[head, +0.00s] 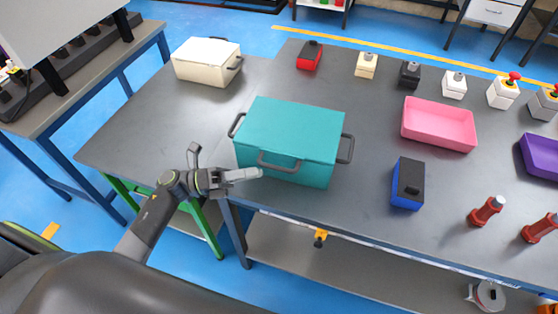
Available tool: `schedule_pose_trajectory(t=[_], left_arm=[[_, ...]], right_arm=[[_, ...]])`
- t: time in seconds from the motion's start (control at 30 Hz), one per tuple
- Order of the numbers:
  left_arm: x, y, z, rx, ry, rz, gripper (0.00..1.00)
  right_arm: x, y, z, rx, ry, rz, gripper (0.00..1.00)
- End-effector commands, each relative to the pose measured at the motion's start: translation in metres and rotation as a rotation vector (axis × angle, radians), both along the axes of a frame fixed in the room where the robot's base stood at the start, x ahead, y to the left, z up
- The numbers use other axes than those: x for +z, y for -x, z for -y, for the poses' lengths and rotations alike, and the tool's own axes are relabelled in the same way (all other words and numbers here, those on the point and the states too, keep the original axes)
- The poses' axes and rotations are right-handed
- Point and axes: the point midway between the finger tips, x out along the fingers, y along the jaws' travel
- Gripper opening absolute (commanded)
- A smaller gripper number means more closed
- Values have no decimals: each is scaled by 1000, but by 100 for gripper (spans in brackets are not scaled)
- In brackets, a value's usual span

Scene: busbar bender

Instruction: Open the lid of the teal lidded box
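The teal lidded box (290,134) stands near the front edge of the table. Its flat lid is closed. A dark handle (280,167) is on its front, and one dark handle shows on each side. My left gripper (250,174) is at the box's lower front left, with its light grey fingertips close to the left end of the front handle. I cannot tell whether they touch it, and the finger gap is not clear from this angle. My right gripper is not in view.
A cream lidded box (207,61) stands at the back left. A pink tray (438,123), a blue-and-black block (408,184), red bottle-like items (486,211) and several small button boxes are to the right.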

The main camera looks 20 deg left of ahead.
Motion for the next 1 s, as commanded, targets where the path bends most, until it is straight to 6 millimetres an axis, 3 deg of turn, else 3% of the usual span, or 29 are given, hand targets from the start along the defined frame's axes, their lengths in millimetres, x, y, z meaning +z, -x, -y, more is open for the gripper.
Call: schedule_pose_trajectory(t=[0.03,0.3,0.5,0.77,1.0], left_arm=[[8,-4,11,0,6,1,32],[14,-20,52,2,3,0,32],[15,-25,64,1,1,0,32],[14,-25,65,1,-1,0,32],[14,-25,65,1,-1,0,5]], right_arm=[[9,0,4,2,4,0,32],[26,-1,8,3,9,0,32],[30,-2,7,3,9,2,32],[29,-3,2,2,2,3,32],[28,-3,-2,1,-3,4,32]])
